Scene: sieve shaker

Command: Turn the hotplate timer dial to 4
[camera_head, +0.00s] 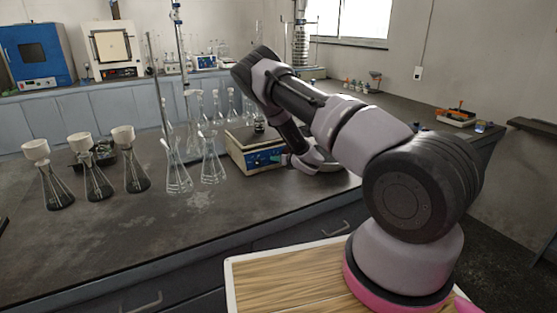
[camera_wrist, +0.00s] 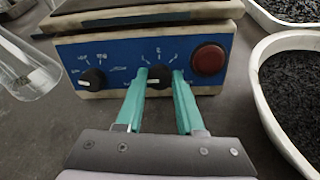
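The hotplate (camera_head: 257,158) stands on the dark bench. Its blue front panel (camera_wrist: 124,62) fills the middle of the wrist view. The panel has a left black dial (camera_wrist: 92,79) with a white pointer mark and a right black dial (camera_wrist: 159,77). The markings are too blurred to read, so I cannot tell which dial is the timer. My gripper (camera_wrist: 161,76) has its two teal fingers apart, one on each side of the right dial. The fingertips are very close to that dial; I cannot tell whether they touch it. In the head view my arm hides the fingers.
A round red button (camera_wrist: 209,60) sits right of the right dial. A white tray of dark granules (camera_wrist: 262,88) stands close on the right. A glass flask (camera_wrist: 28,72) is at the left. Several flasks (camera_head: 136,172) stand further left on the bench.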

